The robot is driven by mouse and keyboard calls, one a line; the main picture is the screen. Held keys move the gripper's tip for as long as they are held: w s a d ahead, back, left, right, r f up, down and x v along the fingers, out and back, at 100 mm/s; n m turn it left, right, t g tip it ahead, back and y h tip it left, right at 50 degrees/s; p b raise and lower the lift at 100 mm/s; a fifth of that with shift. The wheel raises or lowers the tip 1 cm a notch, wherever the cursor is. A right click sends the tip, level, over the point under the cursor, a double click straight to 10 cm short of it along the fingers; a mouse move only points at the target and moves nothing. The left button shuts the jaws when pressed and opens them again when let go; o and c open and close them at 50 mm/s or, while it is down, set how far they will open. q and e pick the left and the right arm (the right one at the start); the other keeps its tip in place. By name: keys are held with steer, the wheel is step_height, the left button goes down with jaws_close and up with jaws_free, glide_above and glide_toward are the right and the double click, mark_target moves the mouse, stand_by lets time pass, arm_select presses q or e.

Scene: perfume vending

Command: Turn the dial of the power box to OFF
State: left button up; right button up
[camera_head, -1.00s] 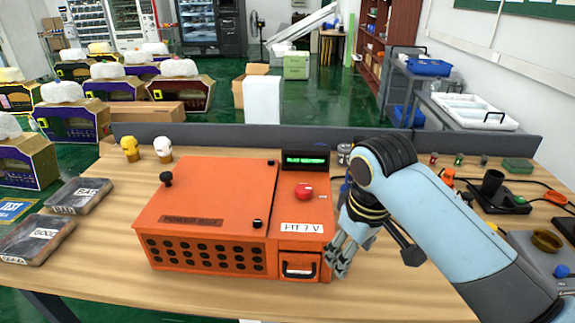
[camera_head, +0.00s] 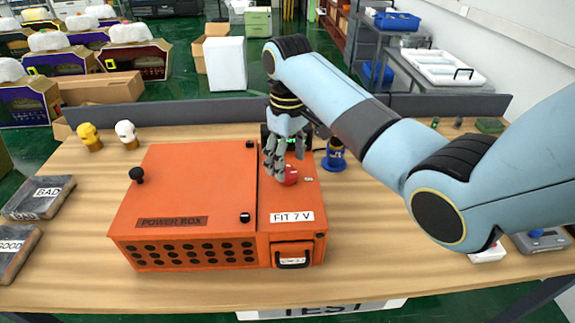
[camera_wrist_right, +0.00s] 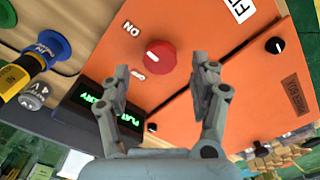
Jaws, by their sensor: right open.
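The orange power box (camera_head: 190,190) stands on the wooden table. Its red dial (camera_head: 288,177) is on the top of the right section, behind the "FIT 7 V" label (camera_head: 292,217). In the right wrist view the dial (camera_wrist_right: 158,62) shows a white mark, with an ON label (camera_wrist_right: 131,29) and a smaller label (camera_wrist_right: 138,75) beside it. Which label the mark points at is hard to tell. My right gripper (camera_head: 283,168) is above the dial with fingers pointing down; its fingers (camera_wrist_right: 162,72) are apart with the dial between them in the picture, and contact is not clear. My left gripper is out of view.
A lit green display (camera_wrist_right: 105,103) is at the box's back. A blue-based item (camera_head: 334,160) stands just right of it. Two small heads (camera_head: 89,136) are at the back left. GOOD and BAD slabs (camera_head: 42,197) lie at the left edge. The table in front of the box is clear.

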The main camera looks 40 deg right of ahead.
mark_target(288, 176)
steer(key=shift+s+f, duration=0.1)
steer(key=shift+f, duration=1.3)
steer(key=c, duration=1.1)
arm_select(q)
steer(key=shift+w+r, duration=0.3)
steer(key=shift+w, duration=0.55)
arm_select(e)
steer(key=shift+c, duration=0.2)
